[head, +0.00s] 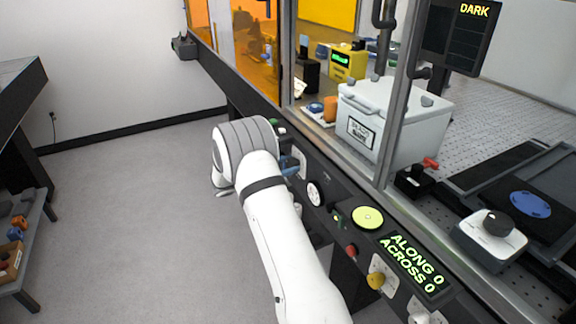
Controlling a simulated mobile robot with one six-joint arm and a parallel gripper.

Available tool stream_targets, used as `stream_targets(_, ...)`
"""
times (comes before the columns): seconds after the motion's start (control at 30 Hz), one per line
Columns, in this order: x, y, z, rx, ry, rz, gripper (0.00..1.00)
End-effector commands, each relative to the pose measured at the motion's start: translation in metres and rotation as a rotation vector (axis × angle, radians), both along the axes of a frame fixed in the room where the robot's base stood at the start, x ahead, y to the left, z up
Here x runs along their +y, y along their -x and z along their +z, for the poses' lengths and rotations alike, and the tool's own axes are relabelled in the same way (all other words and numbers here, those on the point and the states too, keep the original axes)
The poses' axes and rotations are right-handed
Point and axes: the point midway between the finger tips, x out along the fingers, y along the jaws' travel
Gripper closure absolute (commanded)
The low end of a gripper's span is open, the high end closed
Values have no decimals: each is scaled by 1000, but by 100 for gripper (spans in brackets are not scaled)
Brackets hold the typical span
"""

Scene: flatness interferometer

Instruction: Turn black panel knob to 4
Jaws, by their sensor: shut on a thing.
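My white arm rises from the bottom and bends at a grey-banded joint beside the control panel. My gripper is hidden behind the arm, so its fingers and whatever they hold do not show. I cannot make out the black panel knob. A small blue part, unclear what it is, shows just right of the arm by a pale plate on the panel. The number the knob points to cannot be read.
The panel also has a yellow-green disc (367,217), a red knob (351,250), a yellow knob (376,281) and a display (412,264) reading ALONG 0, ACROSS 0. A screen (458,35) reads DARK. A white box (394,118) stands behind the frame post.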

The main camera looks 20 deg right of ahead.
Motion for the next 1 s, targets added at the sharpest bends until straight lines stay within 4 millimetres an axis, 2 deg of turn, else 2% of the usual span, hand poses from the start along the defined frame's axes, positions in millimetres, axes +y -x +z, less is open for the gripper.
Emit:
stream_targets(0.13,0,0,0,0,0,0,85)
stream_targets(0.47,0,0,-2,-51,-1,0,85)
stream_targets(0.67,0,0,-4,-171,-6,0,85)
stream_targets(1.0,0,1,-6,-482,-16,1,85)
